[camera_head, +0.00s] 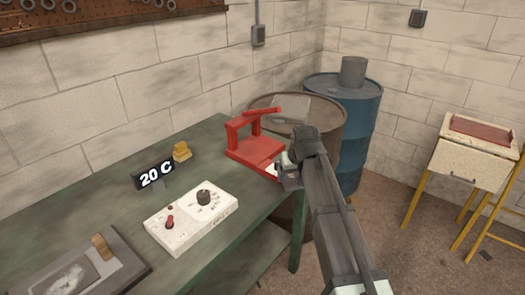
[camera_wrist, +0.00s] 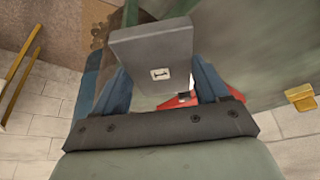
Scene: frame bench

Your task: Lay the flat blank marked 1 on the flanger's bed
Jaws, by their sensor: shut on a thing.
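The flat grey blank (camera_wrist: 150,45) fills the upper middle of the wrist view, with a small white label bearing a mark like a 1 turned sideways. My gripper (camera_head: 286,172) is shut on the blank, its blue fingers on either side of it. The red flanger (camera_head: 254,148) stands at the bench's far right corner, with an upright frame, a lever and a flat bed. My gripper is at the right edge of the flanger. In the wrist view, red parts of the flanger (camera_wrist: 233,91) show behind the blank. The gap between blank and bed cannot be judged.
A white control box (camera_head: 190,217), a black "20 C" sign (camera_head: 154,176) and a brass block (camera_head: 182,151) are on the green bench (camera_head: 120,209). A grey plate with a wooden handle (camera_head: 102,247) lies front left. Rusty (camera_head: 325,118) and blue (camera_head: 362,130) barrels stand behind the flanger.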

